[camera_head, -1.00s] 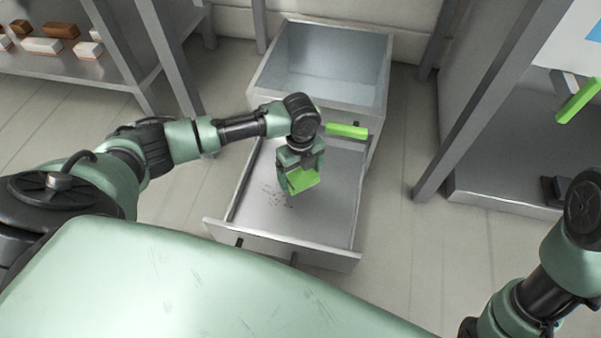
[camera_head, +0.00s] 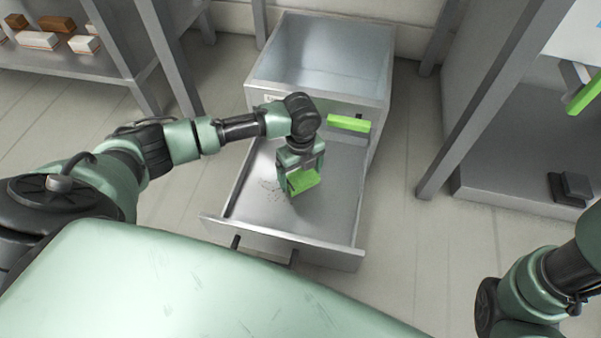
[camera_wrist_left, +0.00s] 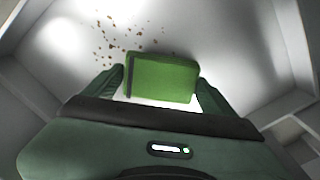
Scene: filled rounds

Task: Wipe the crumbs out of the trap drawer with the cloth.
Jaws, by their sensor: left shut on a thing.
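The trap drawer (camera_head: 325,222) is pulled out, a shallow grey metal tray below an open-topped bin. Brown crumbs (camera_head: 270,189) lie on its floor, left of my left gripper (camera_head: 301,184). In the left wrist view the crumbs (camera_wrist_left: 112,38) are scattered beyond and to the left of the cloth. My left gripper is shut on the green cloth (camera_head: 304,180), a folded block that also shows between the fingers in the left wrist view (camera_wrist_left: 163,78). The gripper points down into the drawer. Whether the cloth touches the floor is unclear. My right gripper is out of view.
A shelf with boxes (camera_head: 70,43) is at upper left. A grey rack (camera_head: 500,150) stands at right. The floor beside the drawer is clear.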

